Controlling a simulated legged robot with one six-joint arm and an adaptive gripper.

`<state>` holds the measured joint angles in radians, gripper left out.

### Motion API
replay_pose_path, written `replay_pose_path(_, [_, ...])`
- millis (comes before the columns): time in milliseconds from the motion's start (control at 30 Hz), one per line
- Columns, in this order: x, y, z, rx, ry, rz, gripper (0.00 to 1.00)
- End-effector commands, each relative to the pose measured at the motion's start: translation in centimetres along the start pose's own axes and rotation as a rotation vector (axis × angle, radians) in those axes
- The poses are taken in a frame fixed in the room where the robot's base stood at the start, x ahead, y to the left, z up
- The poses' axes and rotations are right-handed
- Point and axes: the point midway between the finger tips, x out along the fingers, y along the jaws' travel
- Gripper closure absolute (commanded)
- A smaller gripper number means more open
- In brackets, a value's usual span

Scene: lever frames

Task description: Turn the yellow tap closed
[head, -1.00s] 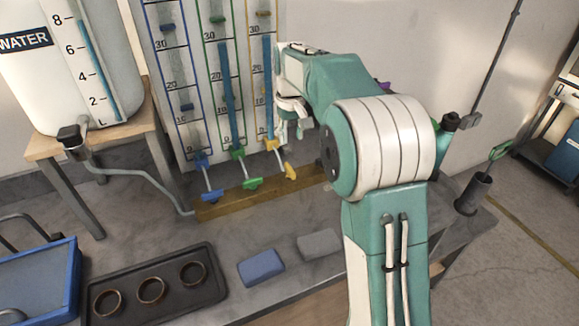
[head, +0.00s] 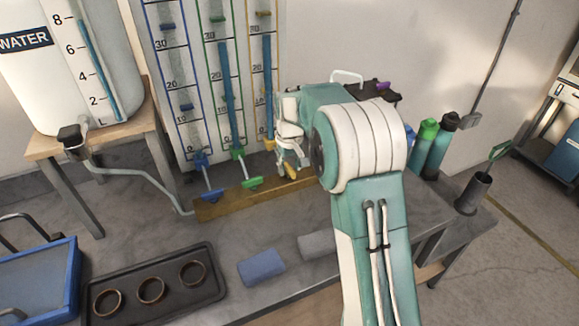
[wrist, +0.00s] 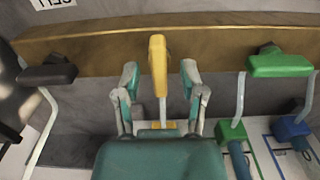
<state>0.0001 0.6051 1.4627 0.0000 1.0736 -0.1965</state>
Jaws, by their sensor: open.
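The yellow tap (wrist: 158,65) stands between the two open fingers of my gripper (wrist: 160,78) in the wrist view, with a gap on each side. Its handle is in line with its stem there and reaches across the wooden rail. In the head view, my gripper (head: 292,158) is at the tap (head: 291,170), which it partly hides.
The green tap (head: 252,183) and blue tap (head: 212,195) stand to the left along the wooden rail (head: 235,202). A black tap handle (wrist: 47,75) shows in the wrist view.

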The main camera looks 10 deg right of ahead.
Motion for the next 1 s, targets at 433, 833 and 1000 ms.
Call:
replay_pose_path(433, [0.05, 0.0, -0.02, 0.0, 0.0, 0.0, 1.0])
replay_pose_path(833, [0.11, -0.03, -0.03, 0.045, -0.001, -0.001, 1.0])
replay_pose_path(1000, [0.13, -0.03, -0.02, 0.136, -0.002, -0.001, 1.0])
